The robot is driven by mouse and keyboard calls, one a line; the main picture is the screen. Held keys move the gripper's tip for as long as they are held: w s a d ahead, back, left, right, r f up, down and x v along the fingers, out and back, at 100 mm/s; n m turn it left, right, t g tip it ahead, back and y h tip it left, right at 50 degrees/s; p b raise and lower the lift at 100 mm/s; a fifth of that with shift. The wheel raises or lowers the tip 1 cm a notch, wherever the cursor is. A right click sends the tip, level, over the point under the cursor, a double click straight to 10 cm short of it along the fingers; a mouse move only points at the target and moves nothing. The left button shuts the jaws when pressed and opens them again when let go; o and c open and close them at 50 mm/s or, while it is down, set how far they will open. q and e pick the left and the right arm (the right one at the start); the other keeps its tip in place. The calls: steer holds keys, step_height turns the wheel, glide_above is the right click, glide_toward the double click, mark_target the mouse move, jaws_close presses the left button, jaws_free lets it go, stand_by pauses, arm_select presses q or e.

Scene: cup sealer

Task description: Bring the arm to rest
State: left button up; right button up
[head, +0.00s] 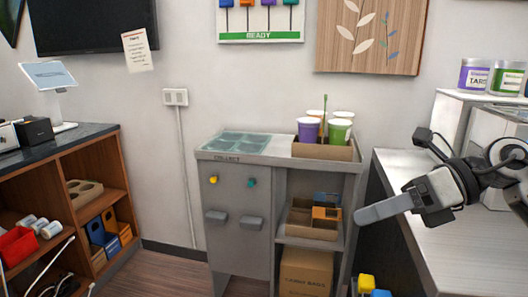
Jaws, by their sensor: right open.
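My right gripper (366,214) comes in from the right and points left, seen nearly edge-on, so its two fingers overlap. It is open, with nothing visible held in it. My left gripper is not in view.
The white-topped right counter (465,250) holds a white machine (493,128) with two jars above. Cups, purple (308,130) and green (338,132), stand in a cardboard tray (320,152) on the stand. A wooden shelf (90,170) is at left. Floor (172,268) between is clear.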

steer(key=a+f+m+t+y, duration=0.3)
steer(key=a+m+t+y, duration=0.1)
steer(key=a+m+y, duration=0.4)
steer(key=d+f+m+t+h, duration=0.2)
steer(key=f+m+t+h, duration=0.4)
steer(key=m, duration=0.6)
steer(key=d+f+m+t+h, duration=0.3)
steer(key=f+m+t+h, duration=0.3)
steer(key=m, duration=0.5)
steer(key=s+f+m+g+h, duration=0.2)
steer(key=s+f+m, duration=0.3)
steer(key=f, duration=0.6)
steer(key=s+f+m+g+h, duration=0.3)
steer(key=s+f+m+g, duration=0.2)
steer(key=s+f, duration=0.5)
steer(key=shift+d+f+m, duration=0.35)
steer(key=shift+f+m, duration=0.25)
steer(key=shift+m, duration=0.2)
